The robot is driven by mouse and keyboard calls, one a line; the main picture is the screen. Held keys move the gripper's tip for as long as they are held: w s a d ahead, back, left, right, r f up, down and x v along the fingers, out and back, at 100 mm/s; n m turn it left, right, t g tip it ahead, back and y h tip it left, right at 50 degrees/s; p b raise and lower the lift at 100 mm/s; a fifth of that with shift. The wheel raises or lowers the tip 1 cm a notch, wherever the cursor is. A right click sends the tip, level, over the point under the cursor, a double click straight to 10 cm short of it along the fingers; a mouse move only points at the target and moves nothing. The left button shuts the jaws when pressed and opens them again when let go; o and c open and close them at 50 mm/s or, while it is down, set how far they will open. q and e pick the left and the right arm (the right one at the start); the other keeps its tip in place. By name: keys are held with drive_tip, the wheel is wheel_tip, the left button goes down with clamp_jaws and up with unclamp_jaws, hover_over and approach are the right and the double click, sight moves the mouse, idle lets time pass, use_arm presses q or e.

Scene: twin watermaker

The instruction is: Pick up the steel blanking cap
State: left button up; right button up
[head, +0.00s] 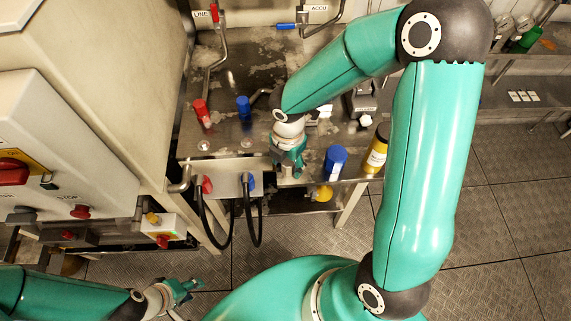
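I cannot make out the steel blanking cap with certainty; it may be hidden by my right gripper or be one of the small pale metal pieces on the bench. My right gripper (289,170) points down at the front edge of the steel bench (262,70), its arm reaching over from the right. Its fingertips are small and partly covered, so I cannot tell whether it is open or holds anything. My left gripper (187,291) is low at the lower left, away from the bench, with its fingers apart and nothing seen between them.
A red fitting (201,111) and a blue fitting (243,106) stand on the bench left of my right gripper. A blue-capped container (335,161) and a yellow bottle (376,152) stand close on its right. Black hoses (226,225) hang in front. The floor (510,210) at right is clear.

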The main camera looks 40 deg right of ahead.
clamp_jaws()
drive_tip(key=shift+r, duration=0.1)
